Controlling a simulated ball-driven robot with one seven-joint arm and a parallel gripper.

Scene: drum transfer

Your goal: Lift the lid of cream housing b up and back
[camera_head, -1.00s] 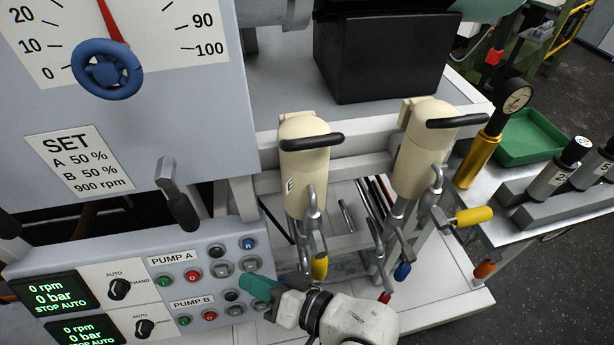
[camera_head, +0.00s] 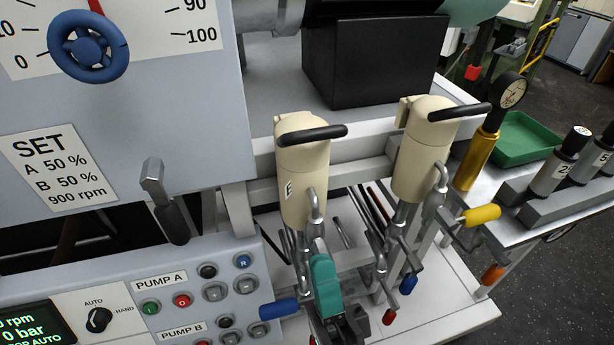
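Two cream housings stand side by side, the left one (camera_head: 303,190) and the right one (camera_head: 423,160). Each has a rounded cream lid with a black bar handle, the left handle (camera_head: 312,135) and the right handle (camera_head: 459,112). Both lids look down. I cannot read which housing is b; the left one carries a small label that is partly legible. My gripper (camera_head: 326,272) has teal finger pads and is low in front of the left housing, below both lids and apart from their handles. The finger gap is not clear.
Pipes and valve levers with blue, red and yellow (camera_head: 482,215) grips hang below the housings. A black box (camera_head: 375,62) stands behind them. The pump panel (camera_head: 190,290) is at left. A brass gauge post (camera_head: 478,155) stands close to the right housing, with a green tray (camera_head: 525,140) beyond.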

